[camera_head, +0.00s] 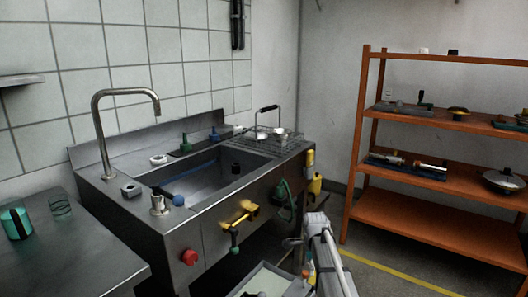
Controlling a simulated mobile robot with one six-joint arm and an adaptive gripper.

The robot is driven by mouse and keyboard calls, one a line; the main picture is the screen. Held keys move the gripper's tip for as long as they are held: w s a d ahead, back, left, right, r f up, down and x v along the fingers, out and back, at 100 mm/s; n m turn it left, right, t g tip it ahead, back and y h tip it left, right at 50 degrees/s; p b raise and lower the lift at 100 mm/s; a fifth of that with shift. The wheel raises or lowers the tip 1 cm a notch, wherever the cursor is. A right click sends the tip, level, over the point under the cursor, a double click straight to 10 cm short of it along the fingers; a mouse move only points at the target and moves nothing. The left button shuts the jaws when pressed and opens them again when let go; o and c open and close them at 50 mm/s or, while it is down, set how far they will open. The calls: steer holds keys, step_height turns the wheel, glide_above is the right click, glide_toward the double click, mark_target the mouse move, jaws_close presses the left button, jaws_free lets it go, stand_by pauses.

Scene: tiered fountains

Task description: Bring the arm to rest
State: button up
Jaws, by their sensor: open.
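Part of my own arm (322,245) shows at the bottom, right of centre, in front of the steel sink unit. Its light grey link rises from the bottom edge to a rounded joint near the sink unit's right front. I cannot make out my gripper's fingers in this view. The arm is apart from the orange shelf on the right. Whether it touches the sink unit's front cannot be told from this angle.
The steel sink unit (180,231) has a tall tap (102,140), a red knob (189,257) and a yellow valve (240,214). A wire basket (270,137) stands on it. An orange shelf (420,222) stands right. A pale tray (270,281) lies low. Floor shows before the shelf.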

steer(key=s+n, duration=1.9)
steer(key=s, duration=0.3)
step_height(320, 180, up, 34)
steer(key=p, duration=3.4)
steer(key=shift+w, duration=0.15)
